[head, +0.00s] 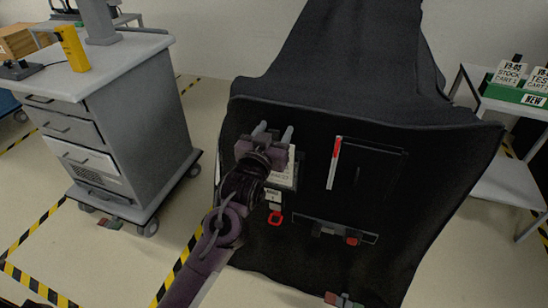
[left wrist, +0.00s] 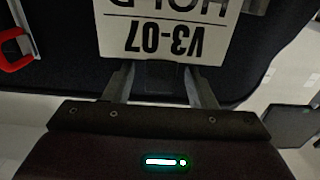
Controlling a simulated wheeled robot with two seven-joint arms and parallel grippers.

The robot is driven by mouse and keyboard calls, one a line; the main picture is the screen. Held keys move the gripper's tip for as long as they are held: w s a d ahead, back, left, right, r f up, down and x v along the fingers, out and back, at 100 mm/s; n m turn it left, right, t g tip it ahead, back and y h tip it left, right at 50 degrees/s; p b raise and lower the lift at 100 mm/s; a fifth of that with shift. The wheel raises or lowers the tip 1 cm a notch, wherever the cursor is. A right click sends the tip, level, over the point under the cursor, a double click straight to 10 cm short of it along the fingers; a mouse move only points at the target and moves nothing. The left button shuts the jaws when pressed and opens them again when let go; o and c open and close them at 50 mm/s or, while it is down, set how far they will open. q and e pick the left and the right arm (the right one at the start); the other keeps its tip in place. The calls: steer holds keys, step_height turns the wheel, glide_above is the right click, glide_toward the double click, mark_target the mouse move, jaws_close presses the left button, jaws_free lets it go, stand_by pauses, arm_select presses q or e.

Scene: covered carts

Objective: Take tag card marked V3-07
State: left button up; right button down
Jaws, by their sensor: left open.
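The tag card marked V3-07 (left wrist: 165,40) shows upside down in the left wrist view, white with black print and the word HOLD partly cut off. In the head view the card (head: 286,172) is partly hidden behind my left gripper, against the black-covered cart (head: 450,140). My left gripper (head: 273,132) is open. In the left wrist view its two fingers (left wrist: 160,72) point at the card's near edge, with a dark piece between them. I cannot tell whether they touch the card. My right gripper is not in view.
A red ring (head: 275,218) hangs below the card. A red-and-white strip (head: 334,162) and a dark panel (head: 370,172) are to its right. A grey drawer cart (head: 150,120) stands left. A green box (head: 515,93) of cards sits on the right table. Floor shows between the carts.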

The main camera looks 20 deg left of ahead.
arm_select(q)
jaws_close()
stand_by(0.3)
